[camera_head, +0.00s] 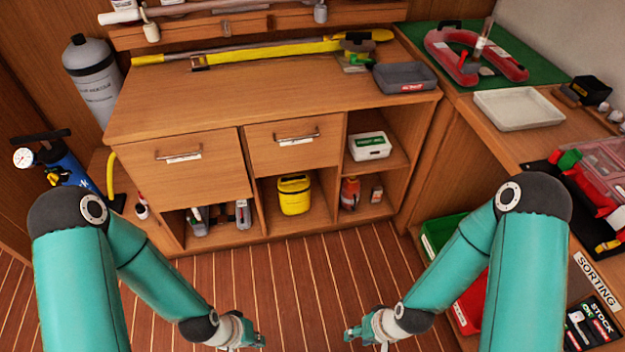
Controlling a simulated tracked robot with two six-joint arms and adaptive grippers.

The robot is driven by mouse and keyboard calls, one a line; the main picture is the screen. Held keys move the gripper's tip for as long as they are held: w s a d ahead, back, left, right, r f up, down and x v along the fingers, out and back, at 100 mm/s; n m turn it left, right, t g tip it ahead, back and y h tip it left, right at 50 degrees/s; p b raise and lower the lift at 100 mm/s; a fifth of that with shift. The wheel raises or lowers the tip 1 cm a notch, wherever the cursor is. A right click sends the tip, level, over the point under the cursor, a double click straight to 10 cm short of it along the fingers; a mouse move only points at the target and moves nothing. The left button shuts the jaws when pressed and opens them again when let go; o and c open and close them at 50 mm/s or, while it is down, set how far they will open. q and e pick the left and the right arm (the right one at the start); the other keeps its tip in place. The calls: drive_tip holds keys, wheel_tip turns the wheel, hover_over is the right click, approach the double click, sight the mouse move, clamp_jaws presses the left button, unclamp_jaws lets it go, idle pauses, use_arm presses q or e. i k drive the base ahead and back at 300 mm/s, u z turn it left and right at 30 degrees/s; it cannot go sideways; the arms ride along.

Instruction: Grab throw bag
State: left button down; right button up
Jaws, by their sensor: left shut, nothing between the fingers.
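A yellow bag-like container (294,196) with a dark band near its top stands upright in the lower middle cubby of the wooden cabinet. It looks like the throw bag, but no label is readable. My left gripper (258,341) is low over the plank floor, in front of the cabinet and well apart from the yellow container. It is shut and empty. My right gripper (350,335) is also low over the floor, to the right of the left one. Its fingers are too small to tell whether they are open.
A first aid box (368,146) and a red bottle (350,193) sit in the right cubbies. A green crate (438,233) stands at right. The floor before the cabinet is clear.

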sight(350, 186)
drive_tip(key=u, duration=0.35)
drive_tip(key=i, duration=1.3)
drive_tip(key=z, duration=0.2)
